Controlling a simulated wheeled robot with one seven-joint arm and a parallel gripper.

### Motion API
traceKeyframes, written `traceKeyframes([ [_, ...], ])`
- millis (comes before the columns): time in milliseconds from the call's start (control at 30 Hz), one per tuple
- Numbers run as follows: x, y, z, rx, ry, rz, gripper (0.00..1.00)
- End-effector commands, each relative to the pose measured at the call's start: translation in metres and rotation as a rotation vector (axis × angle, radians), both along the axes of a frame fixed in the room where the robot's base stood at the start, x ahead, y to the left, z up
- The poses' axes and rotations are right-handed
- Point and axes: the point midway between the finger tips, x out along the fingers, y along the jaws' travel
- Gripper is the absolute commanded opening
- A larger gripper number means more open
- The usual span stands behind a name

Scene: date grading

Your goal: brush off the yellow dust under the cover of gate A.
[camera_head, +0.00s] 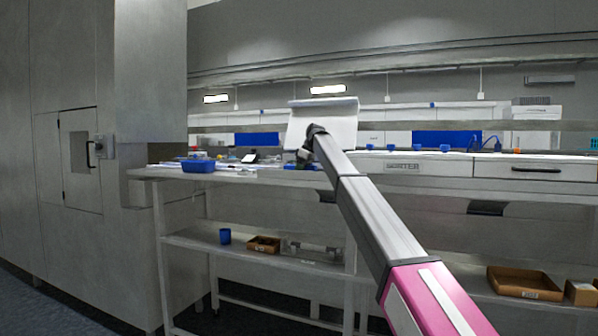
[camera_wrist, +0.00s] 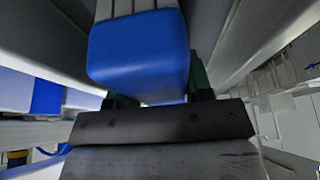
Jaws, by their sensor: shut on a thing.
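My gripper (camera_wrist: 160,88) is shut on a blue thing (camera_wrist: 140,48) with rounded corners. A grey ridged part (camera_wrist: 138,8) adjoins its top edge. I cannot tell from this view whether it is a brush. In the head view my arm reaches from the lower right to the bench, and my gripper (camera_head: 304,157) is small and dark there. A pale upright panel (camera_head: 338,128) stands just behind it; I cannot tell whether this is the cover of gate A. No gate label or yellow dust can be made out.
A blue tray (camera_head: 198,166) stands on the near bench's left part, with small items right of it. A blue cup (camera_head: 225,236) and a brown box (camera_head: 263,244) are on the lower shelf. A drawer counter (camera_head: 470,168) runs behind. A tall grey cabinet (camera_head: 75,120) borders the left.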

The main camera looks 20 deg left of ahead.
Motion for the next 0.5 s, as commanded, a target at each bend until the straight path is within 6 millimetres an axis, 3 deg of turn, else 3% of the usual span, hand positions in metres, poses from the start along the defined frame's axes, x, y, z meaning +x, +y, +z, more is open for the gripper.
traceKeyframes([
  [500,-0.002,-0.025,0.002,0.001,0.000,0.001,0.28],
])
